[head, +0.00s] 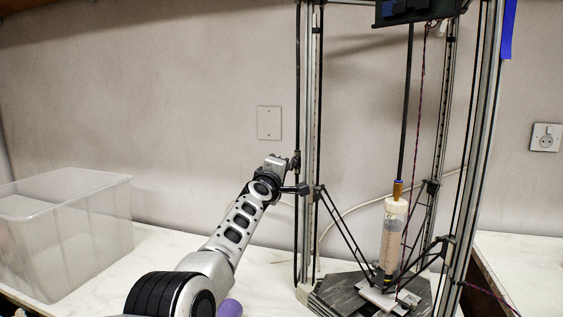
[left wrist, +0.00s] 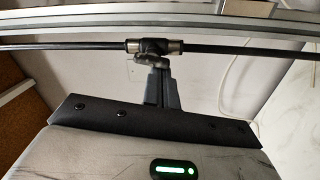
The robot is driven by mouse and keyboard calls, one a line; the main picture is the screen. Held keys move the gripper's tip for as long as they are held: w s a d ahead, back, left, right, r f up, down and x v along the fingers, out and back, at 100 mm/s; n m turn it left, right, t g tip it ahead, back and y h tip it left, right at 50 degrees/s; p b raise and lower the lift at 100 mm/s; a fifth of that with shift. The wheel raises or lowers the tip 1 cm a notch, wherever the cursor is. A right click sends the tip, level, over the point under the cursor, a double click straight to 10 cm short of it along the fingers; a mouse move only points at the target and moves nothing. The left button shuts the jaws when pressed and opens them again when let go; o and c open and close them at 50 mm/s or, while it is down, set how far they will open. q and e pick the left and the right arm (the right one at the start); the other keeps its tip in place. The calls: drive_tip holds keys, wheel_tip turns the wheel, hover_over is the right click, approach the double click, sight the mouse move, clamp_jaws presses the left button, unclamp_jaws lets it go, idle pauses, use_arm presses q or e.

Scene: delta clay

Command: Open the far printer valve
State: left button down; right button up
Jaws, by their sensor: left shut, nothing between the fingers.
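The valve (left wrist: 153,45) is a dark tee-shaped body with metal end fittings on a black tube, seen at the top of the left wrist view. A small grey lever-like part (left wrist: 146,58) sits under its body. My left gripper (left wrist: 155,70) is shut with nothing between its fingers. Its tips are right at the lever-like part; I cannot tell whether they touch. In the head view my left gripper (head: 288,162) reaches the black tube by the printer's left post (head: 310,120), and the valve is small there (head: 296,159). My right gripper is not in view.
The delta printer holds a clay cartridge (head: 393,240) above its dark base (head: 345,296). Thin black printer arms (head: 342,232) hang just right of my gripper. A clear plastic bin (head: 65,230) stands at left. A purple object (head: 231,308) lies at the front edge.

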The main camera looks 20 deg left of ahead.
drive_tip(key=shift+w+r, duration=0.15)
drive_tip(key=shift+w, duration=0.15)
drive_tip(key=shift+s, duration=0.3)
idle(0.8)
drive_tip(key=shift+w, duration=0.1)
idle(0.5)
